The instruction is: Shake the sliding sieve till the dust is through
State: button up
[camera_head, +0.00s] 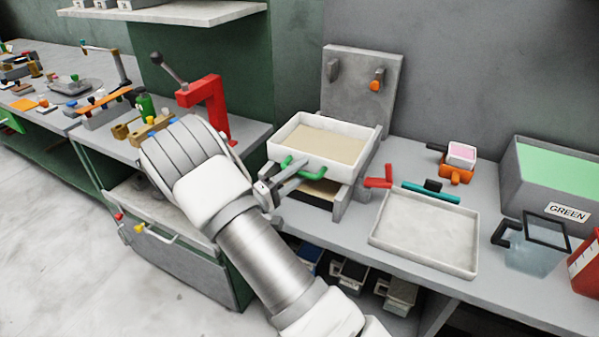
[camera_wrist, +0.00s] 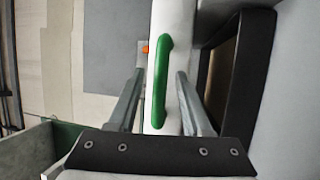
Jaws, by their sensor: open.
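The sliding sieve (camera_head: 318,143) is a white-walled box with tan dust in it. It sits on a grey frame (camera_head: 347,192) with a backboard, in the middle of the bench. A tan patch shows in the dark space beneath it. A green handle (camera_head: 303,167) is on its front wall. My gripper (camera_head: 292,178) is at this handle, coming from the front left. In the wrist view the green handle (camera_wrist: 164,75) lies between my two open fingers, with a gap on either side. Whether the fingers reach fully around it in depth I cannot tell.
A white tray (camera_head: 425,232) lies right of the sieve, with red and teal tools behind it. A grey bin labelled GREEN (camera_head: 552,188) and a clear jug (camera_head: 534,245) stand further right. A red press (camera_head: 208,100) stands to the left.

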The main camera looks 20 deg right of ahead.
jog(key=v, duration=1.7)
jog(key=shift+a, duration=0.15)
jog(key=shift+s+f+b, duration=0.1)
jog(key=shift+b, duration=0.2)
